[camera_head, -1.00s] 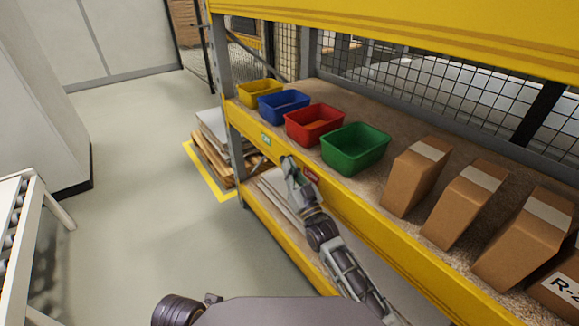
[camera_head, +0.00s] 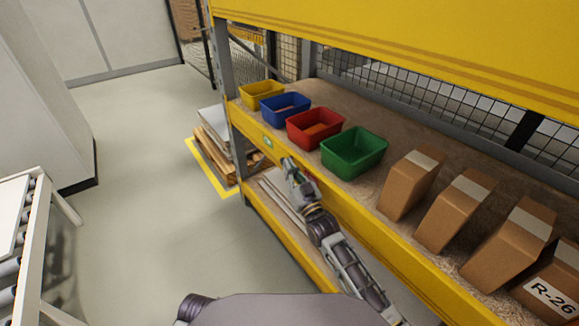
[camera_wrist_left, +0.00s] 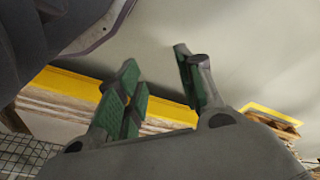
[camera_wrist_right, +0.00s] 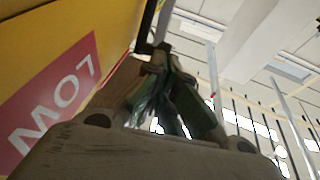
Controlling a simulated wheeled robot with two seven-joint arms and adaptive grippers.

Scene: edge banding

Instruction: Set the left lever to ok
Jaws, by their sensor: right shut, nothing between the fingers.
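A small green label (camera_head: 267,142) is on the yellow front beam (camera_head: 248,127) of the shelf. A red label (camera_head: 311,182) farther along the beam is mostly hidden behind my right gripper (camera_head: 288,164). In the right wrist view the red label (camera_wrist_right: 45,105) shows large, its white word upside down, reading LOW. My right gripper (camera_wrist_right: 172,85) is shut and empty, close to the beam. A dark bar (camera_wrist_right: 151,25) stands by its fingertips; I cannot tell if it is the lever or if they touch. My left gripper (camera_wrist_left: 165,85) is open and empty over the floor.
Yellow (camera_head: 262,94), blue (camera_head: 285,107), red (camera_head: 316,127) and green (camera_head: 354,151) bins stand on the shelf above the beam. Several cardboard boxes (camera_head: 412,184) stand to their right. A roller conveyor (camera_head: 28,250) is at the left; the floor between is free.

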